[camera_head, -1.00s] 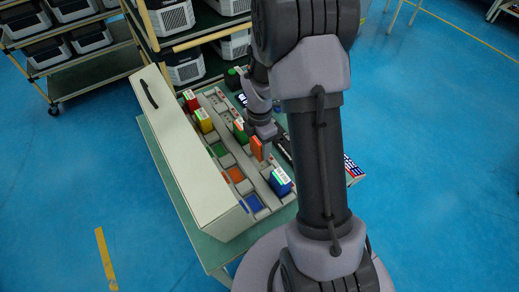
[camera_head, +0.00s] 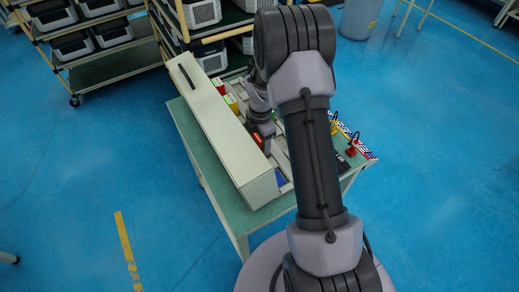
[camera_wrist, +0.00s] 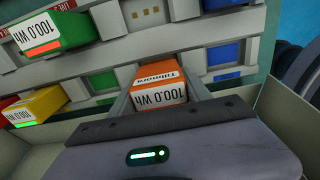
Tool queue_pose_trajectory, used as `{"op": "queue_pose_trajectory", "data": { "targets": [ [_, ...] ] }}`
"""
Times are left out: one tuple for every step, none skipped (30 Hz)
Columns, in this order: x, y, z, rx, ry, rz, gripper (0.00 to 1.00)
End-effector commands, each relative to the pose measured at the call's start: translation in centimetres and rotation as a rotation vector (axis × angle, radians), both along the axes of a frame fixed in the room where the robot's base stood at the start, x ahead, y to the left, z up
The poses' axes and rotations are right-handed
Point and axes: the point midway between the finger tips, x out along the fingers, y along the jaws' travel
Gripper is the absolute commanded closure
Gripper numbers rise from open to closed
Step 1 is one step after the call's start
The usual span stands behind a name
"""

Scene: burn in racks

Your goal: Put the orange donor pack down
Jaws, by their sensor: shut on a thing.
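The orange donor pack (camera_wrist: 160,76) is upright between the fingers of my gripper (camera_wrist: 160,98) in the wrist view, its white label facing the camera. My gripper is shut on it. In the head view the pack (camera_head: 258,139) shows as a small orange patch under my gripper (camera_head: 261,131), close beside the long white housing (camera_head: 222,125). In the wrist view the grey slotted rack (camera_wrist: 185,50) lies beyond the pack. I cannot tell whether the pack's base touches anything.
In the wrist view a green pack (camera_wrist: 52,30) and a yellow pack (camera_wrist: 38,106) stand to the left. Blue slot floors (camera_wrist: 221,76) show at right. In the head view red and yellow packs stand behind my gripper; red-and-black tools (camera_head: 352,143) lie on the right of the green table (camera_head: 207,158).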

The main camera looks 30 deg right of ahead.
Motion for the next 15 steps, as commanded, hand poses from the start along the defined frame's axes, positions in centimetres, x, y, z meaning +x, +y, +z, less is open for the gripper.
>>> {"op": "queue_pose_trajectory", "data": {
  "targets": [
    [0.0,0.0,-1.3,0.0,0.001,0.0,1.0],
    [0.0,0.0,-1.8,0.0,0.001,0.0,1.0],
    [0.0,0.0,-2.3,0.0,0.001,0.0,1.0],
    [0.0,0.0,-2.4,0.0,0.0,0.0,1.0],
    [0.0,0.0,-2.4,-0.001,-0.001,0.0,1.0],
    [0.1,0.0,-2.2,-0.001,-0.001,0.0,1.0],
    [0.1,0.0,-2.2,-0.001,-0.001,0.0,1.0],
    [0.0,0.0,-2.2,-0.001,-0.001,0.0,1.0],
    [0.0,0.0,-2.2,-0.001,-0.001,0.0,1.0],
    [0.0,0.0,-2.2,-0.001,-0.001,0.0,1.0],
    [0.0,0.0,-2.3,-0.001,-0.001,0.0,1.0],
    [0.0,0.0,-2.4,-0.001,-0.001,0.0,1.0],
    [0.0,0.0,-2.5,-0.001,-0.001,0.0,1.0],
    [0.0,0.0,-2.6,-0.001,-0.001,0.0,1.0],
    [0.0,0.0,-2.6,0.0,0.0,0.0,0.36]
  ]
}}
